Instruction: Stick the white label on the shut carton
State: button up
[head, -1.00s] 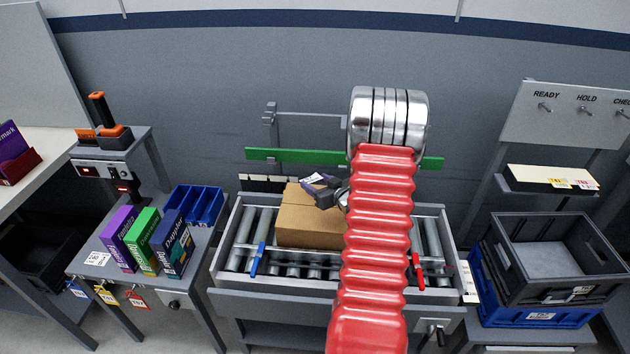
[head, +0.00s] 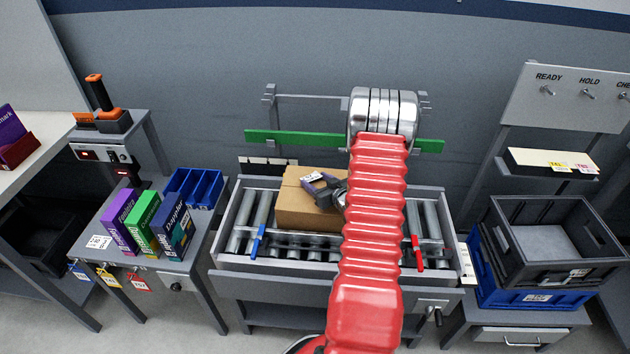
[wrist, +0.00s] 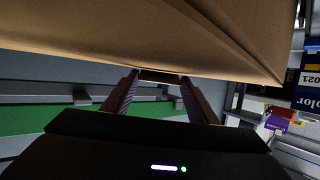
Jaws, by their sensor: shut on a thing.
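The brown shut carton (head: 305,215) sits on the roller conveyor, left of my red arm. The white label (head: 311,177), with dark print, shows at the tip of my gripper (head: 318,184), over the carton's top. My gripper is shut on the label. Whether the label touches the carton I cannot tell. In the wrist view the carton (wrist: 150,30) fills the upper part, close to the fingertips of my gripper (wrist: 160,82). A thin strip shows between the fingertips there, too dark to make out. My arm hides the area right of the carton.
The roller conveyor (head: 430,222) has a blue lever (head: 257,243) and a red lever (head: 416,252) in front. A green rail (head: 262,137) runs behind. Coloured boxes (head: 147,223) stand on the left bench. Stacked crates (head: 540,285) stand at right.

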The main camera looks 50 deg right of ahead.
jog(key=o, duration=1.1)
jog(key=shift+v, duration=3.95)
notch_tip(320, 180, up, 6)
